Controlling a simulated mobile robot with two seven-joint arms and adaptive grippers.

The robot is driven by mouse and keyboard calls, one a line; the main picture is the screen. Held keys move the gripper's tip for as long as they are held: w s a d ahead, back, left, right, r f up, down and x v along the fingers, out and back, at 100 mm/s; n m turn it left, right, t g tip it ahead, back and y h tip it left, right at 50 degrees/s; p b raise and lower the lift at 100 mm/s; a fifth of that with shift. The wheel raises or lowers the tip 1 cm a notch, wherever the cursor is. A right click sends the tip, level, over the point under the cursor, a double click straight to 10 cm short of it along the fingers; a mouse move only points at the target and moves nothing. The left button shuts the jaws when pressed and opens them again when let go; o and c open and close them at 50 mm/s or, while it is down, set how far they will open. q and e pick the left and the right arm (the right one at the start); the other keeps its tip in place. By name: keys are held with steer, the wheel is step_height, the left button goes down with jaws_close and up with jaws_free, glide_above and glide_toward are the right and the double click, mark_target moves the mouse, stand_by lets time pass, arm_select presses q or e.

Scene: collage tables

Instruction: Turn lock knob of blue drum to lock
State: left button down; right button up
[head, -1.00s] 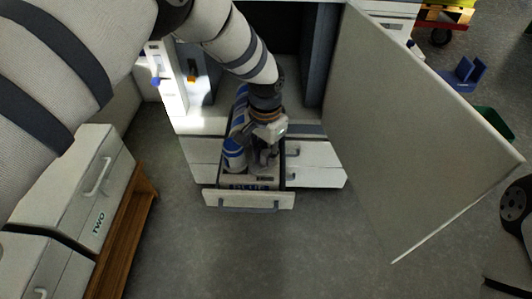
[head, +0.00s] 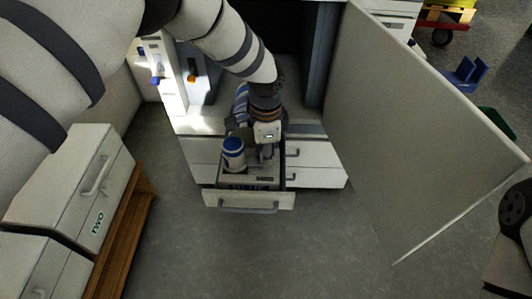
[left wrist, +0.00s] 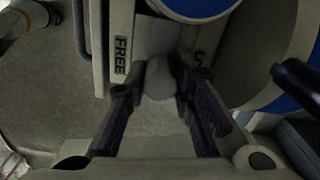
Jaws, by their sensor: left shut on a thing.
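A small drum (head: 233,152), white with a blue top, stands in the open drawer in the head view. Blue and white curved surfaces, probably drums, also show at the top (left wrist: 195,8) of the left wrist view. My left gripper (head: 268,158) points down into the drawer, just right of the small drum. In the left wrist view its fingers (left wrist: 163,95) are shut on a rounded grey knob (left wrist: 160,78). A "FREE" label (left wrist: 120,55) is left of the knob; a partly hidden label starting with "L" is right of it. The knob's pointing direction is unclear.
The pulled-out drawer (head: 250,201) belongs to a white cabinet. A large open door panel (head: 410,130) stands to the right. A white drawer unit marked "TWO" (head: 75,190) is at left. The floor in front of the drawer is clear.

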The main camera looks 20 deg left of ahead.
arm_select(q)
steer(key=shift+s+f, duration=0.2)
steer(key=shift+f, duration=0.05)
stand_by(0.3)
steer(key=c, duration=1.4)
jaws_free()
steer(key=shift+w+a, duration=0.1)
steer(key=shift+o, duration=0.2)
steer(key=shift+r, duration=0.2)
step_height(320, 180, up, 12)
steer(key=shift+f, duration=0.15)
